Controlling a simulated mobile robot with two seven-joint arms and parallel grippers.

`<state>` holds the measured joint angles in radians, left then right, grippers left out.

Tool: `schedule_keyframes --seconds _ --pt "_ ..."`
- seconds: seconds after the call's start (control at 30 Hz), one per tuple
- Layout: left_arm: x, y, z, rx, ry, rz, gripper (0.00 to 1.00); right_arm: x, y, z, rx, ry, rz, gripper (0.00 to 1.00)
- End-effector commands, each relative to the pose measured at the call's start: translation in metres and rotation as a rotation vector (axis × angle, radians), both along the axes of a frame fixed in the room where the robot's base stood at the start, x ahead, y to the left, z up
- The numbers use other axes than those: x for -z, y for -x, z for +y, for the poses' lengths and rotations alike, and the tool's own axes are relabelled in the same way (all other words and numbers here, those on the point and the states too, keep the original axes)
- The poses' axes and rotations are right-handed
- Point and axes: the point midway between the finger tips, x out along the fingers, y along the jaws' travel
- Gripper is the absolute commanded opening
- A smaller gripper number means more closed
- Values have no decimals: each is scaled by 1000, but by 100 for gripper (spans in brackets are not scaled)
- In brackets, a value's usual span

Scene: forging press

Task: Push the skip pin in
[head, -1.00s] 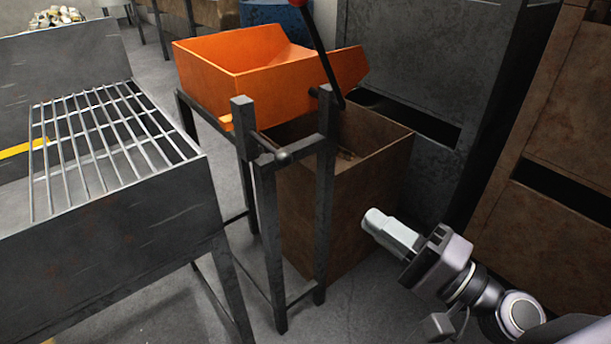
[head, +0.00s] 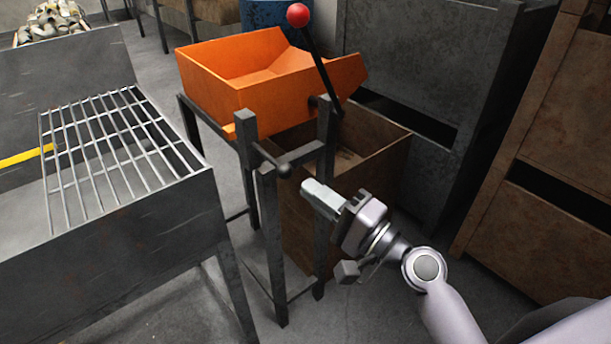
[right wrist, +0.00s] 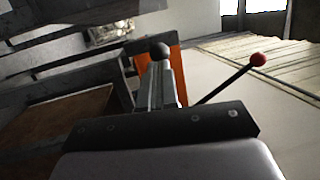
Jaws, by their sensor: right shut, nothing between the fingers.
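The skip pin (head: 284,170) is a dark rod with a round knob, sticking out of the front of the dark stand under the orange skip (head: 245,80). Its knob (right wrist: 161,50) shows in the right wrist view just beyond the fingertips. My right gripper (head: 308,190) is shut and empty. Its fingertips are close to the knob, to the lower right of it in the head view. I cannot tell whether they touch it. The orange skip sits on the stand and also shows behind the fingers in the right wrist view (right wrist: 172,65). My left gripper is not in view.
A lever with a red ball (head: 297,14) rises beside the skip. A rusty open bin (head: 385,175) stands behind the stand posts and my right gripper. A metal trough with a grate (head: 110,150) is on the left. Dark cabinets (head: 430,70) stand at the right.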

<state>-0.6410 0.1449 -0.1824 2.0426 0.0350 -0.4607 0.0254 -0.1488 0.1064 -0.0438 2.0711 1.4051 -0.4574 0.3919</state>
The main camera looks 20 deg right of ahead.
Motion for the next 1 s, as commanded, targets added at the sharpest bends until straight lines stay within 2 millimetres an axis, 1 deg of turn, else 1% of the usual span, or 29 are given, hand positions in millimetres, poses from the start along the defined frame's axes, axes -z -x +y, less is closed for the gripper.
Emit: schedule_keyframes --seconds 0.03,0.2,0.67,0.77,1.0 --pt "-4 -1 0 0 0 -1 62 -4 -6 4 -1 -3 -1 0" --pt "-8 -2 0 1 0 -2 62 -5 -18 11 -1 -1 0 0" --pt "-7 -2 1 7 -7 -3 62 -4 -22 14 -1 0 0 0" --pt "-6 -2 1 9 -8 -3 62 -4 -30 16 -2 1 -2 0" --pt "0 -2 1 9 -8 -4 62 -4 -60 28 -3 1 -2 0"
